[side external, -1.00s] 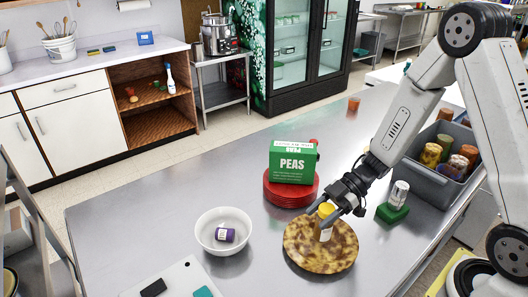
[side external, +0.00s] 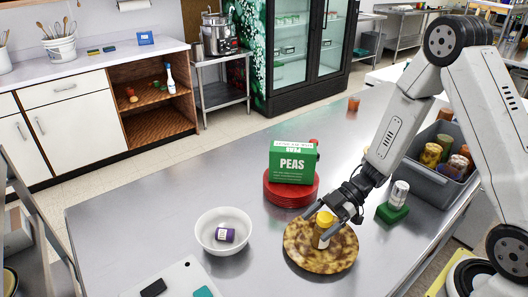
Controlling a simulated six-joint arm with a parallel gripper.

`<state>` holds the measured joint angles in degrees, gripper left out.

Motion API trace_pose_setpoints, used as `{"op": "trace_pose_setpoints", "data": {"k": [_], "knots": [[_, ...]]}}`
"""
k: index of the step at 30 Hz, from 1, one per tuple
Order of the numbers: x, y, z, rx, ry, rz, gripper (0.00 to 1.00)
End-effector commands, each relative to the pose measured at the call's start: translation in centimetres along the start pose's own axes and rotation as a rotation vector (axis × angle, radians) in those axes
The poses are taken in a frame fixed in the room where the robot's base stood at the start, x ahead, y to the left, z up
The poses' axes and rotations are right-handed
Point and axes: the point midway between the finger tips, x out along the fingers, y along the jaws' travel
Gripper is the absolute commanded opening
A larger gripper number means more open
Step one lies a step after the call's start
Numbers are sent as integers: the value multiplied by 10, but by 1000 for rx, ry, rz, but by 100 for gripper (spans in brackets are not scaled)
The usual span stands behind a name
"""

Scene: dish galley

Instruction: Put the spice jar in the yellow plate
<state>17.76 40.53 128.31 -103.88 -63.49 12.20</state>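The spice jar (side external: 321,236), with a yellow cap and a pale label, stands upright on the mottled yellow-brown plate (side external: 300,258), near its middle. My gripper (side external: 337,215) is just behind and to the right of the jar's cap, at about cap height. Its fingers look spread apart, with one close to the cap; whether that finger touches the jar I cannot tell. The jar's lower part is in view.
A green PEAS box (side external: 292,163) sits on stacked red plates (side external: 290,194) behind the plate. A white bowl (side external: 208,235) holding a purple item is at left. A shaker stands on a green block (side external: 392,213) at right, before a grey bin (side external: 425,180) of jars.

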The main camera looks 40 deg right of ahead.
Motion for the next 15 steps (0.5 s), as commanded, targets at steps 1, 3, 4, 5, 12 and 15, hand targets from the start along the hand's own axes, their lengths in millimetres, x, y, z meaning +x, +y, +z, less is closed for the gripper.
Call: {"op": "trace_pose_setpoints", "data": {"k": [1, 3, 4, 5, 12, 15], "knots": [[0, 0, 0, 0, 0, 0, 90], [0, 0, 0, 0, 0, 0, 90], [0, 0, 0, 0, 0, 0, 90], [0, 0, 0, 0, 0, 0, 90], [-2, 0, -3, 0, 0, 0, 90], [-7, 0, -3, 2, 0, 2, 90]]}}
